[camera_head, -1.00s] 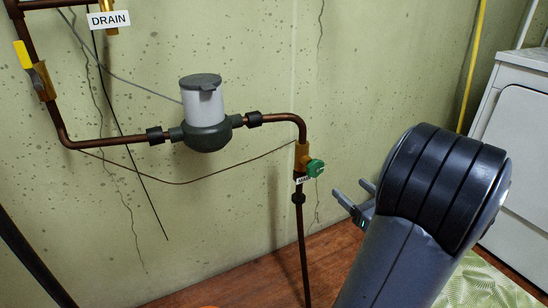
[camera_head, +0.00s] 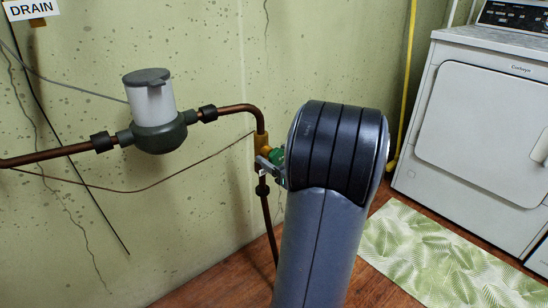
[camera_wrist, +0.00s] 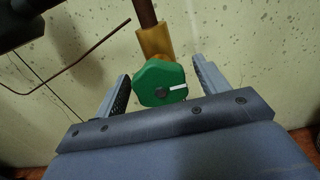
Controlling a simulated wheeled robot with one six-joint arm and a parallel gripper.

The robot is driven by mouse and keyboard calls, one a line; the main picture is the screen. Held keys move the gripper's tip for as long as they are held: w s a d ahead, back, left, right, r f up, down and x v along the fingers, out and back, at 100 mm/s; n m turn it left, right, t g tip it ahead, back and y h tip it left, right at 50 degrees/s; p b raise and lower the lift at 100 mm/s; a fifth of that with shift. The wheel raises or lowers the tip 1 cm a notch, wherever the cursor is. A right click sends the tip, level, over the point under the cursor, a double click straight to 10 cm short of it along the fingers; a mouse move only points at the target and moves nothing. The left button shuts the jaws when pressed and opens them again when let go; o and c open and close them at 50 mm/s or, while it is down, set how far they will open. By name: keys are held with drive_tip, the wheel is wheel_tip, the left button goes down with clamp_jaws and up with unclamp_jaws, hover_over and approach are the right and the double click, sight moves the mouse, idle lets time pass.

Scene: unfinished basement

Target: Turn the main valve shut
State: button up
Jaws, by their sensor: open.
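The main valve has a green knob with a white pointer mark, and in the wrist view the knob (camera_wrist: 160,82) sits between my two open fingers. A gap shows between the knob and the right finger; the left finger is very close to it, and I cannot tell if they touch. The knob is on a brass valve body (camera_wrist: 154,42) on a vertical copper pipe. In the head view the green knob (camera_head: 277,155) is partly hidden behind my arm. My gripper (camera_head: 268,170) is at the valve; it also shows in the wrist view (camera_wrist: 162,78).
A grey water meter (camera_head: 152,112) is on the copper pipe left of the valve. A DRAIN label (camera_head: 31,9) hangs at the upper left. A white dryer (camera_head: 478,140) and a leaf-patterned mat (camera_head: 440,255) are on the right. A thin cable (camera_head: 150,191) sags along the wall.

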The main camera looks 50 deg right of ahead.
drive_tip(key=shift+w, duration=0.55)
drive_tip(key=c, duration=1)
